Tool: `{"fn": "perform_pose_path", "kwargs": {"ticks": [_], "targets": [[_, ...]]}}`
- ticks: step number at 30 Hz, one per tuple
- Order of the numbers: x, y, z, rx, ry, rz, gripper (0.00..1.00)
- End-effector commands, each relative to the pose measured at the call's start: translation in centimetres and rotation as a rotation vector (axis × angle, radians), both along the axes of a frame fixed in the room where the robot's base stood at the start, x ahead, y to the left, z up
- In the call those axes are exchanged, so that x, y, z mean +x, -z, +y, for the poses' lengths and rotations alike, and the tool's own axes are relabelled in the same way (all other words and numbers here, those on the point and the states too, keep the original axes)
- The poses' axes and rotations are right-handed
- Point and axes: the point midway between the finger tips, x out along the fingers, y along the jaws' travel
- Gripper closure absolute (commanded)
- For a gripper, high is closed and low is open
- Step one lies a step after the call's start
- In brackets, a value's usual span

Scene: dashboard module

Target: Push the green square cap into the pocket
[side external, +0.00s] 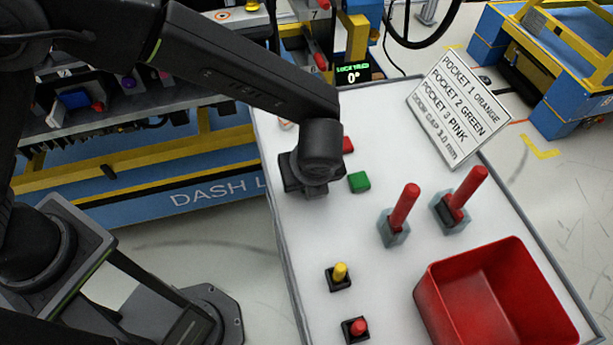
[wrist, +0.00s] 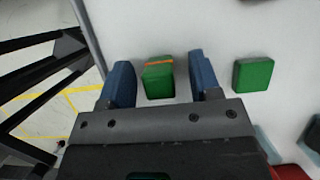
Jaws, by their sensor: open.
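My gripper (wrist: 162,70) is open, its two blue fingers on either side of a green block (wrist: 157,82) with an orange stripe across its top. A gap shows between this block and each finger. A plain green square cap (wrist: 253,74) lies to the right, outside the fingers. In the side view a green cap (side external: 359,182) sits on the white table, right of my gripper (side external: 308,188). There the striped block and my fingertips are hidden behind the wrist. I cannot make out a pocket in either view.
A red cap (side external: 348,145) lies behind the green one. Two red-handled pieces (side external: 402,207) (side external: 462,195) stand in grey blocks at the right. A yellow button (side external: 340,271), a red button (side external: 357,328) and a red bin (side external: 490,290) are nearer. A pocket-label sign (side external: 459,108) stands behind.

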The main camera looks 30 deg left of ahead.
Motion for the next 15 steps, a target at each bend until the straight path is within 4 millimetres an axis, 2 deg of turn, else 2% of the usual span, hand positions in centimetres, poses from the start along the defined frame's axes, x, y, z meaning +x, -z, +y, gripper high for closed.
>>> {"fn": "perform_pose_path", "kwargs": {"ticks": [2, 15], "targets": [[0.0, -0.03, 0.0, 0.0, 0.0, 0.0, 0.43], [-0.01, -0.07, -0.01, 0.0, 0.0, 0.0, 0.85]]}}
